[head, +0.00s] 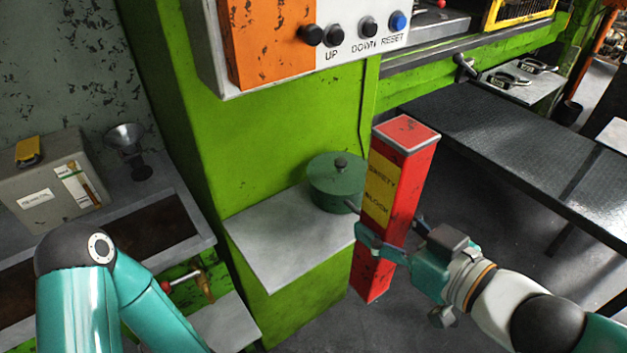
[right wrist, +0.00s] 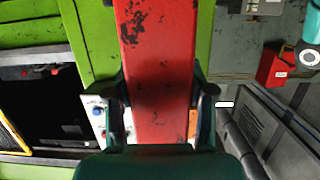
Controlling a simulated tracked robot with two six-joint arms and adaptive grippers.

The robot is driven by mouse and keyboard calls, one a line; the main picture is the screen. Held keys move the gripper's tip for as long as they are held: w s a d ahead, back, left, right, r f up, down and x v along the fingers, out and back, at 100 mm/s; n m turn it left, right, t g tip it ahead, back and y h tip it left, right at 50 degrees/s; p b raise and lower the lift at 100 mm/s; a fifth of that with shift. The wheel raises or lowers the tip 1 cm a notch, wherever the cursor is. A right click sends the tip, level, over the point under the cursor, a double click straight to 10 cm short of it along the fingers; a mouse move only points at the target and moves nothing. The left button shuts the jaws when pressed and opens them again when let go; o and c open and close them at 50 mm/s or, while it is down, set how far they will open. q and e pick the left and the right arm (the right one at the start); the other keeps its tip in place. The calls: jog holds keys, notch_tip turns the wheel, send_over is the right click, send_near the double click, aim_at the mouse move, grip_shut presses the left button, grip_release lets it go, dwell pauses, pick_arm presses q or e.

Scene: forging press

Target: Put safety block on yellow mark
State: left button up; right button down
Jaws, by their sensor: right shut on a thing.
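The safety block (head: 401,180) is a tall red post with a yellow label, held upright in the air in the head view. My right gripper (head: 380,243) is shut on it at its lower half. In the right wrist view the red block (right wrist: 158,70) runs between the two fingers of my right gripper (right wrist: 162,103). My left arm shows at the lower left of the head view, but its gripper is out of sight. I see no yellow mark that I can make out on a surface.
A green press frame (head: 300,140) with a button panel (head: 358,30) stands behind the block. A grey shelf (head: 275,245) holds a green lidded pot (head: 336,183) just left of the block. A dark table (head: 500,150) lies to the right. A grey box (head: 50,185) sits at left.

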jog(key=r+p+x, duration=0.2)
jog(key=p+x, duration=0.1)
jog(key=x, duration=0.5)
jog(key=a+r+p+x, duration=0.1)
jog(key=r+p+x, duration=0.1)
jog(key=x, duration=0.7)
jog(key=shift+w+f+p, duration=0.25)
jog(key=shift+f+p, duration=0.05)
jog(key=shift+p, duration=0.2)
jog(key=shift+f, duration=0.15)
jog(key=shift+c, duration=2)
grip_release()
jog(key=shift+f, duration=0.1)
